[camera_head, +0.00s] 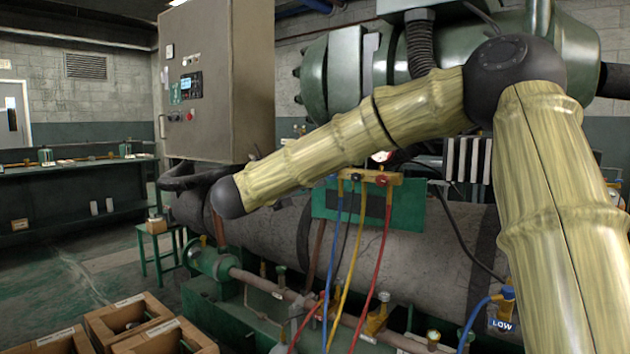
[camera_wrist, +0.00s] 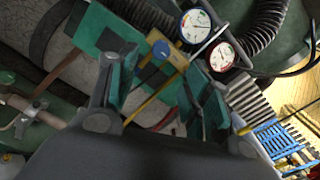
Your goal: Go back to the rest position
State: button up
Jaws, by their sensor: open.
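My gripper (camera_wrist: 163,82) is open in the wrist view, its two green-padded fingers spread with nothing seen held between them. The yellow gauge manifold (camera_wrist: 176,58) and its blue knob (camera_wrist: 161,49) show beyond the gap; I cannot tell how far off they are. A blue-ringed gauge (camera_wrist: 195,25) and a red-ringed gauge (camera_wrist: 222,56) are at upper right. In the head view, my bamboo-patterned arm crosses in front of the machine. The manifold (camera_head: 370,177) shows below it, with its red knob (camera_head: 381,181). I cannot make out the gripper there.
Blue, yellow and red hoses (camera_head: 380,255) hang from the manifold before the green panel (camera_head: 325,200). A LOW port (camera_head: 504,315) is at lower right. A control cabinet (camera_head: 218,85) stands behind my arm. Wooden crates (camera_head: 128,315) sit at lower left; open floor (camera_head: 80,270) lies beyond.

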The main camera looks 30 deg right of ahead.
jog(key=shift+s+a, duration=0.15)
jog(key=shift+a, duration=0.05)
dwell(0.4)
